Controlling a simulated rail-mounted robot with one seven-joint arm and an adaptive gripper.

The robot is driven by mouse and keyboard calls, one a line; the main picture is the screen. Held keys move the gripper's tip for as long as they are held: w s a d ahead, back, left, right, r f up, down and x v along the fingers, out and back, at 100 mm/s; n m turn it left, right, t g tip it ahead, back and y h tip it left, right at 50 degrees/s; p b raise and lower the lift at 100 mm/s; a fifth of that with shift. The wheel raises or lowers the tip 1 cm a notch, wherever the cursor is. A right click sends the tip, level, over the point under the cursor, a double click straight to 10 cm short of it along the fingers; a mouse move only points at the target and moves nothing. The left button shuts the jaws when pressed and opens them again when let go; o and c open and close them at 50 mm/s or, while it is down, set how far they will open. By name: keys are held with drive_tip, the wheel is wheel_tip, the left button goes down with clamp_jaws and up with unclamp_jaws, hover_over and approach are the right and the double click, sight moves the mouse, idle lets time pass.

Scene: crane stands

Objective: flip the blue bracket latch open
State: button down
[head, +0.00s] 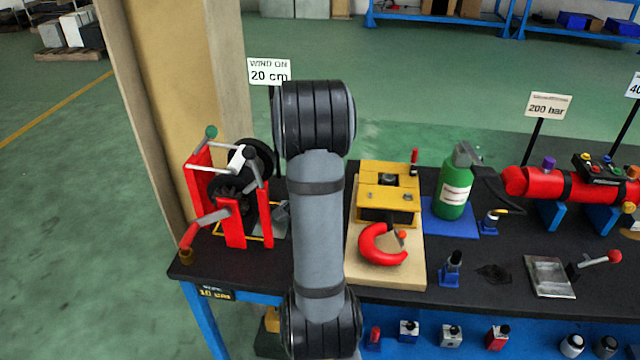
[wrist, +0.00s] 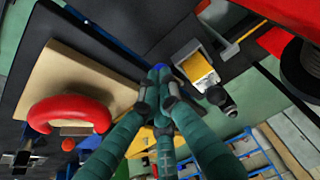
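My gripper (wrist: 161,85) shows in the wrist view, its teal fingers drawn together at dark tips. I see nothing clearly held. A small patch of blue shows just past the tips; I cannot tell what it belongs to. In the head view my arm hides the gripper. Two small blue brackets stand on the bench there: one with a yellow lever (head: 490,222) beside the green bottle, and one with a black top (head: 451,268) nearer the front. I cannot tell which is the blue bracket latch.
A red winch (head: 235,240) stands left of my arm. A wooden board (head: 410,276) carries a yellow block (head: 388,180) and red hook (head: 382,245), also in the wrist view (wrist: 70,112).

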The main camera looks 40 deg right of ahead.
drive_tip(key=shift+a+f, duration=0.1)
drive_tip(key=shift+f, duration=0.05)
idle(0.5)
wheel_tip(320, 180, up, 5)
drive_tip(key=p, duration=0.4)
drive_tip(key=s+a+r+b, duration=0.1)
drive_tip(key=s+a+b, duration=0.2)
drive_tip(key=s+a, duration=0.3)
drive_tip(key=shift+a+r, duration=0.2)
drive_tip(key=shift+a, duration=0.75)
drive_tip(key=shift+w+d, duration=0.1)
